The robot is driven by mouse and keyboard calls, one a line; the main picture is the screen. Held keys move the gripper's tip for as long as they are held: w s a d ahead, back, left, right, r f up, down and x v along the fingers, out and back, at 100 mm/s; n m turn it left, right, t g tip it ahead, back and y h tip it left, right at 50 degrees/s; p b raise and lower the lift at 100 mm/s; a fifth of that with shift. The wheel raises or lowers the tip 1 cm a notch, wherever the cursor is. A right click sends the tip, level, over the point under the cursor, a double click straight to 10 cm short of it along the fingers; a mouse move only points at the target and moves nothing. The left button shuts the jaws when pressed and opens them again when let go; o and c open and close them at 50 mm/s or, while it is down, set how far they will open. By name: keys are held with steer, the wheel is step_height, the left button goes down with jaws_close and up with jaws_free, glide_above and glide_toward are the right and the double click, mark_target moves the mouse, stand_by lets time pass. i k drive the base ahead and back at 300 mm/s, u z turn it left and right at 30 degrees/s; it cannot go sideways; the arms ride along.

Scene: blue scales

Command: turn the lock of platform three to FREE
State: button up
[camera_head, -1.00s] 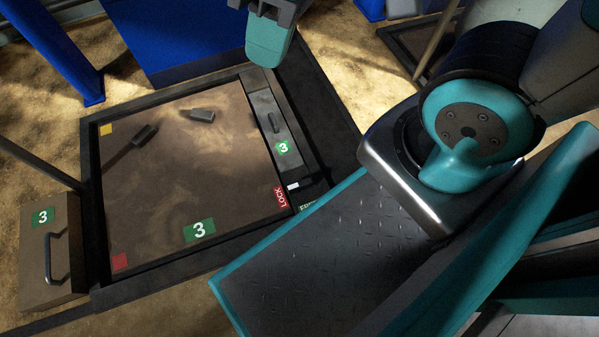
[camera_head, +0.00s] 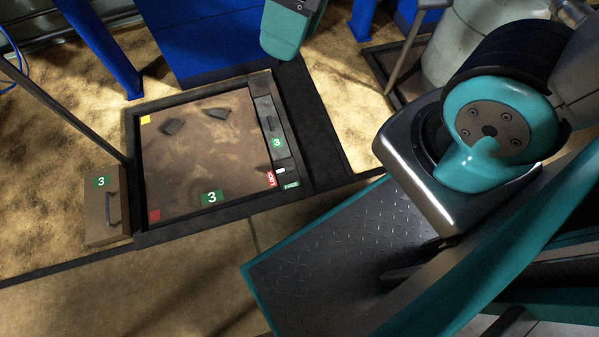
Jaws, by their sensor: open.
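Platform three (camera_head: 190,170) is a framed brown plate on the floor at left, with a green "3" label (camera_head: 211,197). Its lock (camera_head: 281,171) is a small lever with a whitish end, at the near end of the grey strip on the plate's right side. The red LOCK label (camera_head: 270,179) is just below left of it, and the green FREE label (camera_head: 290,185) is below right. The whitish end lies on the LOCK side, but the exact lever angle is too small to read.
A brown box (camera_head: 106,205) with a handle and a "3" label stands left of the platform. Blue posts (camera_head: 105,50) and a blue panel stand behind. The floor in front of the platform is clear.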

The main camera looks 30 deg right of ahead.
mark_target(290, 170)
steer(key=k, duration=0.55)
steer(key=z, duration=1.4)
steer(key=i, duration=0.95)
steer(key=u, duration=2.1)
